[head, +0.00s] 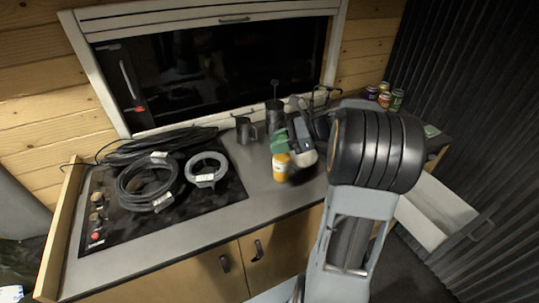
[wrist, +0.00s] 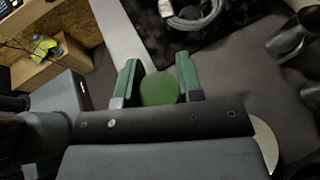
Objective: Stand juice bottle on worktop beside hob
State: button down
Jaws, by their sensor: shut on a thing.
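The juice bottle (head: 281,167) is orange with a pale label and stands upright in the head view, just right of the hob. Its round green cap (wrist: 158,90) shows between the fingers in the wrist view. My gripper (wrist: 157,77) is shut on the bottle from above; it also shows in the head view (head: 288,146). The black hob (head: 226,186) lies at the left of the grey worktop (head: 262,196). I cannot tell whether the bottle's base touches the worktop. The bottle's lower body is hidden in the wrist view.
Coiled black cable (head: 147,183) and a grey cable coil (head: 206,169) lie on the hob. Dark metal jugs (head: 245,131) stand behind the bottle. Several cans (head: 385,99) stand at the far right end. An open drawer (head: 437,212) juts out at right. The worktop's front strip is clear.

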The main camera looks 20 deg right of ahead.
notch_tip(320, 180, down, 6)
jog(key=w+a, duration=0.1)
jog(key=w, duration=0.1)
jog(key=shift+a, duration=0.35)
jog(key=shift+f, duration=0.2)
jog(key=c, duration=0.8)
grip_release()
jog(key=b+v, duration=0.1)
jog(key=v, duration=1.1)
jog(key=shift+r, duration=0.2)
